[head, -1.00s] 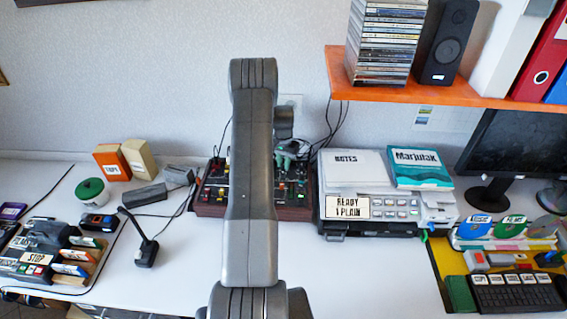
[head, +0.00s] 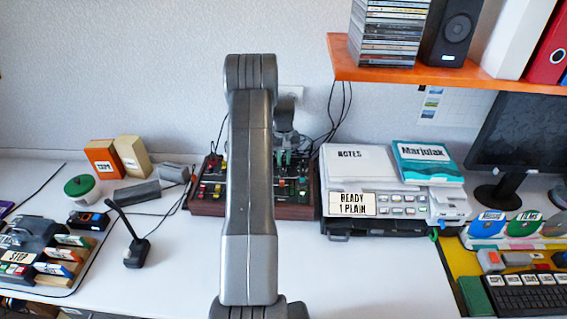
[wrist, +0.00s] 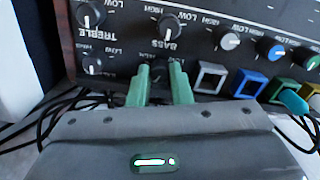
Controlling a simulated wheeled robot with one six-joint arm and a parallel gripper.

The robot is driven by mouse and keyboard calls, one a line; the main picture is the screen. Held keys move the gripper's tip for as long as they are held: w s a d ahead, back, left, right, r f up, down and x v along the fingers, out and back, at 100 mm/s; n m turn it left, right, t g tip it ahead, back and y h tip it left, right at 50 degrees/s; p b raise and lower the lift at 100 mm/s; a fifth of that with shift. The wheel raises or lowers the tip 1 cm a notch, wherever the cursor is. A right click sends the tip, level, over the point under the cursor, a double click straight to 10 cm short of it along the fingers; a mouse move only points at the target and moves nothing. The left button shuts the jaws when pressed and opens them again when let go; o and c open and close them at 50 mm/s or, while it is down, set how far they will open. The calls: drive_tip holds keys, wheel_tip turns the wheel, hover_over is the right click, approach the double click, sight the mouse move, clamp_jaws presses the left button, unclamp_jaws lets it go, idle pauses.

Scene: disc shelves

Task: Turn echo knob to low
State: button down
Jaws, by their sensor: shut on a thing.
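In the wrist view, my gripper (wrist: 162,75) has its two green fingers on either side of a dark knob on the black mixer panel (wrist: 205,28). It is shut on that knob, which the fingers largely hide. "LOW" and "HIGH" marks show around it, but its name cannot be read, so I cannot tell by label that it is the echo knob. The knob marked BASS (wrist: 169,25) sits just above the fingers. In the head view, the mixer (head: 210,207) stands against the wall, partly behind my arm, with the green fingertips (head: 283,158) over it.
The TREBLE knob (wrist: 90,15) and another black knob (wrist: 92,65) are to the left. Coloured square buttons (wrist: 246,83) line the right. The printer (head: 375,222) stands right of the mixer, the desk microphone (head: 137,250) left. Black cables run nearby.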

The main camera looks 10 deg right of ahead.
sight(283, 161)
drive_tip(key=shift+n, duration=0.5)
drive_tip(key=shift+b, duration=0.3)
drive_tip(key=c, duration=1.6)
unclamp_jaws()
drive_tip(key=shift+r, duration=0.15)
wheel_tip(283, 161, up, 14)
drive_tip(key=p, duration=0.7)
drive_tip(key=shift+f, duration=0.2)
